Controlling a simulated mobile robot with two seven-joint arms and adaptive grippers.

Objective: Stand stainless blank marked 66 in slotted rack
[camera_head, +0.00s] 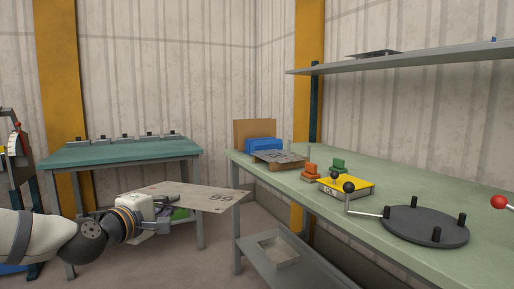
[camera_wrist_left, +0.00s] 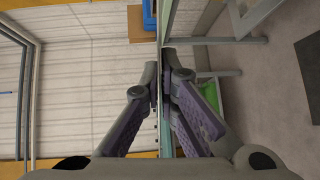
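A flat grey metal blank (camera_head: 190,196) with dark digits near its right corner, reading as 66 or 99, is held out level by my left gripper (camera_head: 160,213). In the left wrist view the blank (camera_wrist_left: 166,30) shows edge-on as a thin strip between the fingers. My left gripper (camera_wrist_left: 163,100) is shut on its edge there. The blank hangs in the air between the teal table and the green bench, clear of both. I cannot make out a slotted rack for certain. My right gripper is not in view.
The teal table (camera_head: 120,154) at the left carries several small black-knobbed fixtures along its back. The green bench (camera_head: 400,195) holds a blue bin (camera_head: 264,145), a yellow box (camera_head: 346,188) and a dark round plate with pegs (camera_head: 425,228). A shelf (camera_head: 420,60) overhangs it.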

